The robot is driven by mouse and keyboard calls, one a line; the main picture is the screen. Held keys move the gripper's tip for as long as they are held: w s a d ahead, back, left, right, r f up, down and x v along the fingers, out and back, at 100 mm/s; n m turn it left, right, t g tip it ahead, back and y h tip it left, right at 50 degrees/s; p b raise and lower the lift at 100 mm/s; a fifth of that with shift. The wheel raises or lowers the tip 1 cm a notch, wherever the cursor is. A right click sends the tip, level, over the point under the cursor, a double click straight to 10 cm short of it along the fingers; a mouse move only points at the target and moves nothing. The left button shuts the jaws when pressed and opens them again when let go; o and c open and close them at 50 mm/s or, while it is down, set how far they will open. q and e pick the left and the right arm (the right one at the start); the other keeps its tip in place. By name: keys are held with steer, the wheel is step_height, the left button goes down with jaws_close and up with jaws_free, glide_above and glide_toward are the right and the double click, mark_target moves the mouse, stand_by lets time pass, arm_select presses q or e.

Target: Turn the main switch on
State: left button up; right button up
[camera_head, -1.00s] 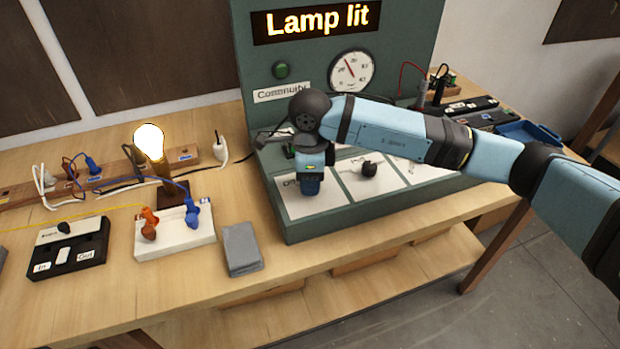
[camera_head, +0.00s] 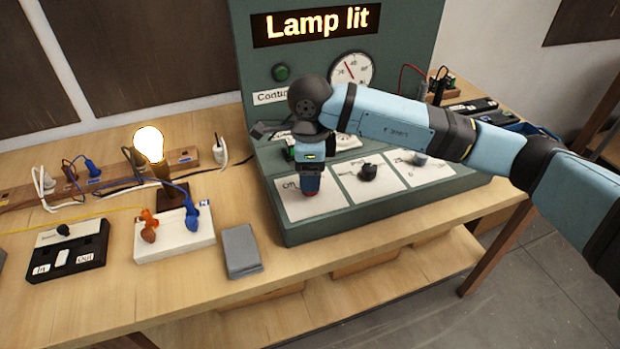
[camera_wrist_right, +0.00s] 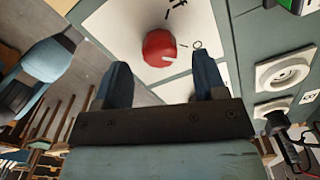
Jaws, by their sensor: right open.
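The main switch is a red round knob (camera_wrist_right: 159,48) on a white panel plate, seen in the right wrist view just beyond my fingertips. In the head view only a little red of it (camera_head: 311,194) shows under my right gripper (camera_head: 311,184). The right gripper is open, its two fingers (camera_wrist_right: 161,78) apart on either side of the knob in the picture, with nothing between them that I can see gripped. The bulb (camera_head: 149,143) glows and the sign (camera_head: 317,24) reads "Lamp lit". My left gripper is not in view.
Dark knobs (camera_head: 375,172) sit on plates right of the switch. A gauge (camera_head: 351,68) and green button (camera_head: 281,73) are on the upright panel. A grey block (camera_head: 241,250), white terminal block (camera_head: 174,240) and black box (camera_head: 68,252) stand on the bench at left.

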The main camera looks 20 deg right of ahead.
step_height(320, 180, up, 11)
steer(key=shift+s+f, duration=0.1)
stand_by(0.6)
